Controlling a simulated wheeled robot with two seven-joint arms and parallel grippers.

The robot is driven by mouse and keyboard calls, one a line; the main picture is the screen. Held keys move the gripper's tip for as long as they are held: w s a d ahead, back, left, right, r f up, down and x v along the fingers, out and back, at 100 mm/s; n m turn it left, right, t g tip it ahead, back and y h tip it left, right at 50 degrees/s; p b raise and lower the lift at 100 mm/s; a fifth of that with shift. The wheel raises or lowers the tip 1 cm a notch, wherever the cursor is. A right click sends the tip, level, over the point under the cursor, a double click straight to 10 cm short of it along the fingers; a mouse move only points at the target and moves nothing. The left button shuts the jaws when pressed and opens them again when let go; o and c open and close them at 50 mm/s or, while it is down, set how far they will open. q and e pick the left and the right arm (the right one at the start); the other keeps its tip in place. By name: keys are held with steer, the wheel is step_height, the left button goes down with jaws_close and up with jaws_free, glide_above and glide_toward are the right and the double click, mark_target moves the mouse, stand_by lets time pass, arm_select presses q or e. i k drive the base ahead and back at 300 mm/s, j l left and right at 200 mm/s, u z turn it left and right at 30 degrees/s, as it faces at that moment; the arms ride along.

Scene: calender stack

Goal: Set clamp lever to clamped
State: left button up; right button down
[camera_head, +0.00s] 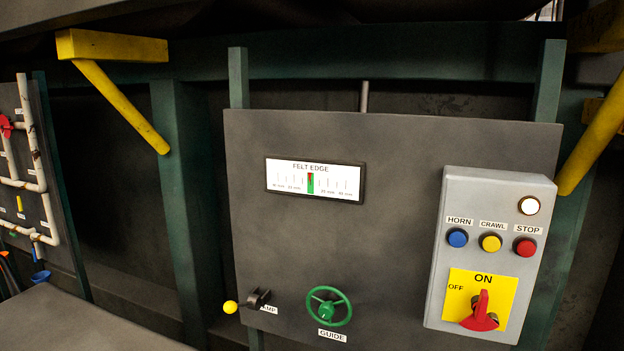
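The clamp lever (232,306) has a yellow ball knob at its left end and a black pivot (258,299) at the lower left of a grey panel (390,230). The lever lies about level, with the knob sticking out past the panel's left edge. A white label (269,310) beside the pivot is partly covered; only its last letters, "UP", can be read. Neither of my grippers shows in the head view.
A green handwheel (329,306) marked GUIDE is just right of the lever. A FELT EDGE gauge (315,180) sits above. A control box (488,260) with buttons and a red switch is at right. Yellow bars (120,107) jut out at upper left and right (592,145). A grey surface (85,325) fills the lower left.

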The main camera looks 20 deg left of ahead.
mark_target(230, 307)
steer(key=k+u, duration=0.25)
steer(key=u, duration=0.2)
steer(key=k+u, duration=0.25)
steer(key=u, duration=0.25)
